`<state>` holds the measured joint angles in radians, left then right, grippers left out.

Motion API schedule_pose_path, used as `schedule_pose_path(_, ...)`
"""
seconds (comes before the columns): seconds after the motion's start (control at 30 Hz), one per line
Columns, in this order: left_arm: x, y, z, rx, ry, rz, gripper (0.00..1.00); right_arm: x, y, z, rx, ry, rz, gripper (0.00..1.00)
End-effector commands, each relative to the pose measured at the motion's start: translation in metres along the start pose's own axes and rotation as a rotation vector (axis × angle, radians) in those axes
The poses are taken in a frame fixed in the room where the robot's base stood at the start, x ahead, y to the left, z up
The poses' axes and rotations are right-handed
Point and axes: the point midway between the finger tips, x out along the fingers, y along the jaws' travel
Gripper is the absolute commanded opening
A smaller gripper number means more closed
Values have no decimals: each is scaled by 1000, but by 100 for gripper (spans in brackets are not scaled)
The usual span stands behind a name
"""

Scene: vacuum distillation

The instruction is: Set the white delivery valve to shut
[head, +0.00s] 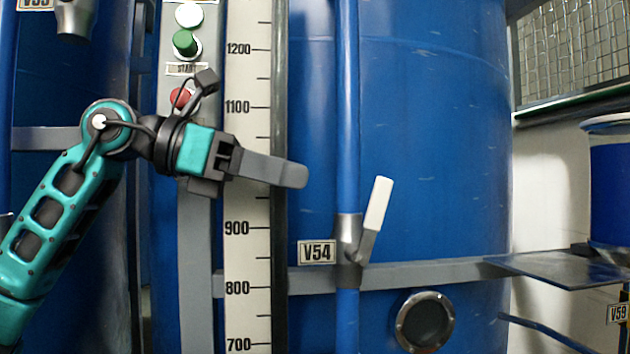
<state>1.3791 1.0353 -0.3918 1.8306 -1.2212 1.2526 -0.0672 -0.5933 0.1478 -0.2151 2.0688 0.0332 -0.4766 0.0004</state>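The valve with the white-gripped lever (378,204) sits on a vertical blue pipe (348,110), right of a label reading V54 (317,251). Its grey body (349,240) is on the pipe, and the lever points up, leaning to the right of the pipe. My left gripper (300,176) comes in from the left, above and left of the lever, and is apart from it. Its fingers overlap in this view, so I cannot tell whether they are open or shut. Nothing shows held at the tips. My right gripper is not in view.
A large blue tank (430,120) stands behind the pipe, with a grey horizontal rail (430,274) and a round port (424,321). A level scale (248,200) and a panel with green (185,42) and red (182,97) buttons are left. A grey shelf (560,268) is right.

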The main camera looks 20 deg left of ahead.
Motion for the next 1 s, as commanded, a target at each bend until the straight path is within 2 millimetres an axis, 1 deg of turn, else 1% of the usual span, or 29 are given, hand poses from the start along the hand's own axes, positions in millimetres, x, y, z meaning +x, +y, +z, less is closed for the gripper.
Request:
schedule_pose_path(0.1,-5,0,0,0,0,0,37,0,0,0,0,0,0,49)
schedule_pose_path(0.33,-5,0,0,0,0,-1,36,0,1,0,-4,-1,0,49)
schedule_pose_path(0.47,-12,-1,0,5,0,0,24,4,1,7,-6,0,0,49)
schedule_pose_path(0.6,-36,-2,2,9,13,1,10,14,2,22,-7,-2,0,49)
schedule_pose_path(0.7,-50,-3,2,4,26,-1,1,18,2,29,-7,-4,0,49)
schedule_pose_path(0.77,-55,-3,2,2,31,-2,0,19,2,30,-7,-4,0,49)
schedule_pose_path(0.87,-51,-3,2,-1,37,-3,0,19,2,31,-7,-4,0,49)
schedule_pose_path(0.97,-37,-4,2,0,38,-4,0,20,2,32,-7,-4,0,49)
schedule_pose_path(1.0,-30,-4,1,0,37,-5,0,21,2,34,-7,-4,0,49)
